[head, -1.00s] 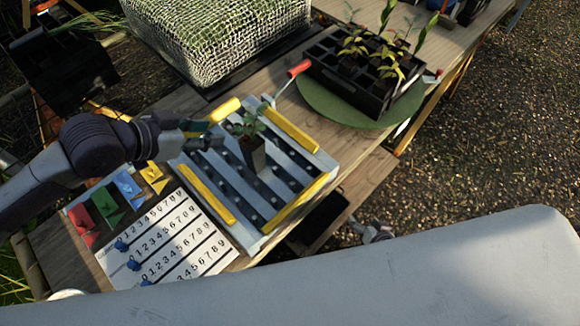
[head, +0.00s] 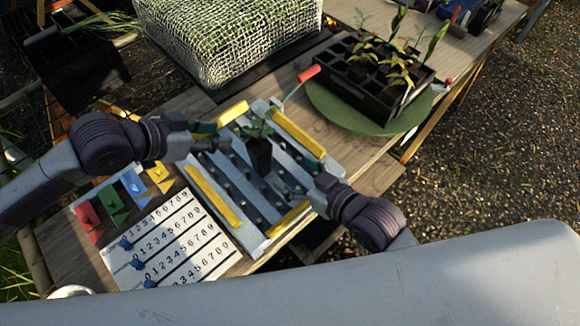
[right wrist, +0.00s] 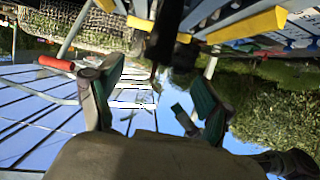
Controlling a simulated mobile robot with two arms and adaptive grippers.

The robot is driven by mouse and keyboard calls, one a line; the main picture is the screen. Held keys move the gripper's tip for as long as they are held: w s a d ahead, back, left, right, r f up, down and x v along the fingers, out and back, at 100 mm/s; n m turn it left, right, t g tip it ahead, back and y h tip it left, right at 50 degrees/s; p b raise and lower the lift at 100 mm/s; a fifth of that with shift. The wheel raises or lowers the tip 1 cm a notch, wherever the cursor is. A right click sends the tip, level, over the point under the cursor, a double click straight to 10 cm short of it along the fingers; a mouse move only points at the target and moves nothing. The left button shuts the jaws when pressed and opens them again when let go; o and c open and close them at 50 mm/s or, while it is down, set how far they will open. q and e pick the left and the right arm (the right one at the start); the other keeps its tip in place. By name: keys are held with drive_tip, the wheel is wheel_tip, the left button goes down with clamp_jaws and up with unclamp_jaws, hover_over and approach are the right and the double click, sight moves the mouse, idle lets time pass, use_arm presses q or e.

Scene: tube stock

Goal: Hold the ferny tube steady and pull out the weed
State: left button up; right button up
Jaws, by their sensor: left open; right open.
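A dark tube (head: 259,158) with a small green leafy plant (head: 257,130) stands on the grey rack (head: 236,172) between yellow bars. I cannot tell the weed from the other leaves. My left gripper (head: 214,137) is open just left of the tube, near its top, and looks empty. My right gripper (head: 300,184) is open and empty, low over the rack to the right of the tube, apart from it. In the right wrist view its spread fingers (right wrist: 155,85) show below a dark upright shape that may be the tube (right wrist: 166,35).
A black tray of seedlings (head: 365,82) sits on a green round mat (head: 330,108) at the back right. A red-handled tool (head: 309,73) lies behind the rack. A number board (head: 180,240) and coloured tags (head: 88,217) lie front left. A netted crate (head: 230,40) stands behind.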

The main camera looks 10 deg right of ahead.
drive_tip(key=x, duration=1.3)
drive_tip(key=shift+w+a+f, duration=0.1)
drive_tip(key=shift+w+a, duration=0.05)
drive_tip(key=shift+w, duration=0.1)
drive_tip(key=c, duration=1.4)
drive_tip(key=shift+o, duration=0.2)
use_arm(q)
drive_tip(key=shift+c, duration=0.8)
drive_tip(key=w+d+r+g+y, duration=0.2)
drive_tip(key=w+d+y, duration=0.1)
drive_tip(key=w, duration=0.1)
drive_tip(key=g+y, duration=0.1)
drive_tip(key=y, duration=0.1)
approach(255, 142)
drive_tip(key=shift+w+d+f, duration=0.2)
drive_tip(key=shift+w, duration=0.35)
drive_tip(key=shift+w+d+f, duration=0.2)
drive_tip(key=shift+w+d, duration=0.05)
drive_tip(key=shift+w, duration=0.35)
drive_tip(key=shift+s+d+x, duration=0.15)
drive_tip(key=shift+s+x, duration=0.05)
drive_tip(key=shift+x, duration=1.15)
drive_tip(key=shift+s+d+x, duration=0.1)
drive_tip(key=shift+s+x, duration=0.1)
drive_tip(key=shift+x, duration=1.1)
